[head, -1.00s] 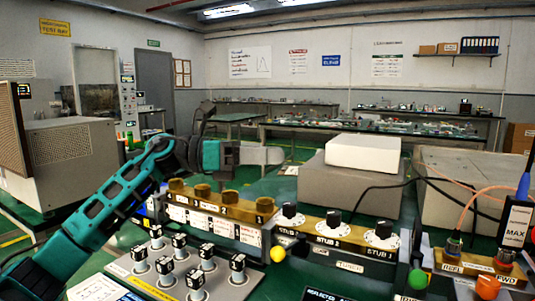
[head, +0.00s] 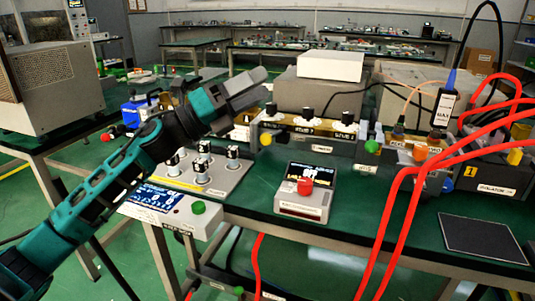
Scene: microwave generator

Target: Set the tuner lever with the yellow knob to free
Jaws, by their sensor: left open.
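The yellow knob (head: 265,139) is a small ball at the left end of the tuner box (head: 345,131), a brass and grey unit with three black stub knobs on white dials. The lever behind the knob is too small to make out, and its position label cannot be read. My left gripper (head: 257,88) is open and empty. In the picture it is above the yellow knob and apart from it, pointing up and to the right. My left forearm and gripper hide part of the bench left of the tuner. My right gripper is not in view.
A green knob (head: 372,146) sits at the tuner's right end. In front stand a panel of several black-capped posts (head: 203,168) and a small display box with a red button (head: 304,186). Red hoses (head: 392,215) cross the right side. Bare green bench shows around the display box.

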